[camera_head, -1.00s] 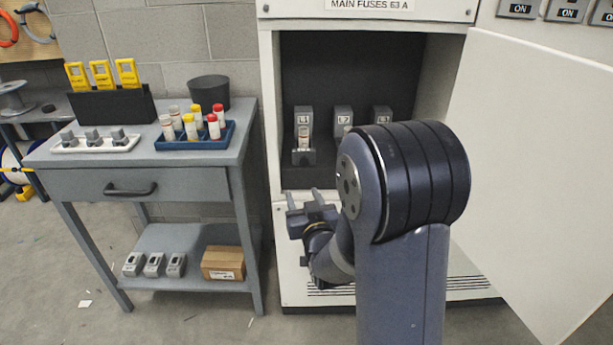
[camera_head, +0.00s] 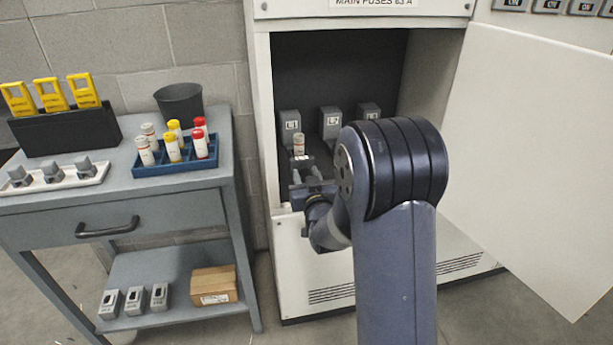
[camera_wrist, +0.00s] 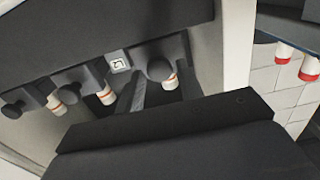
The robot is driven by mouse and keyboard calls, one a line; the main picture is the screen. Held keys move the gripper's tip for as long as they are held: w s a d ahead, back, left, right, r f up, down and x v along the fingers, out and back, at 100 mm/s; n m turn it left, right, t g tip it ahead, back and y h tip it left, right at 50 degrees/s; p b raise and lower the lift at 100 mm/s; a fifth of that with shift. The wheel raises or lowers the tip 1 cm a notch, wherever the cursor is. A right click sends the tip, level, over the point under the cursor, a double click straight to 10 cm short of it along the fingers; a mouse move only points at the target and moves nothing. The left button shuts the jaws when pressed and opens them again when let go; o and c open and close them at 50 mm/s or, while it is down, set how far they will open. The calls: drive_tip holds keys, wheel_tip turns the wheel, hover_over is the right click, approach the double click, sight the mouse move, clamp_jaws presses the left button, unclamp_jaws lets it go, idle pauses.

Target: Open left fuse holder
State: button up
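The left fuse holder (camera_head: 291,124), marked L1, is a grey block in the open cabinet. A pale fuse (camera_head: 299,143) with an orange band stands at its front. My gripper (camera_head: 312,176) is just in front of and below it in the head view, level with the cabinet opening. In the wrist view, my gripper (camera_wrist: 160,82) is open, with its two dark fingers on either side of a holder's round dark knob (camera_wrist: 160,68). Contact cannot be told. My wrist body hides the lower part of that view.
Holder L2 (camera_head: 330,120) stands to the right; L3 (camera_head: 369,112) is partly hidden by my arm. The cabinet door (camera_head: 545,150) stands open at right. A grey cart (camera_head: 160,215) at left bears a blue fuse tray (camera_head: 150,172) and a dark cup (camera_head: 180,102).

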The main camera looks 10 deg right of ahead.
clamp_jaws()
drive_tip(key=s+b, duration=0.4)
drive_tip(key=s, duration=0.5)
idle(0.4)
drive_tip(key=shift+o, duration=1.5)
unclamp_jaws()
drive_tip(key=shift+s, duration=0.1)
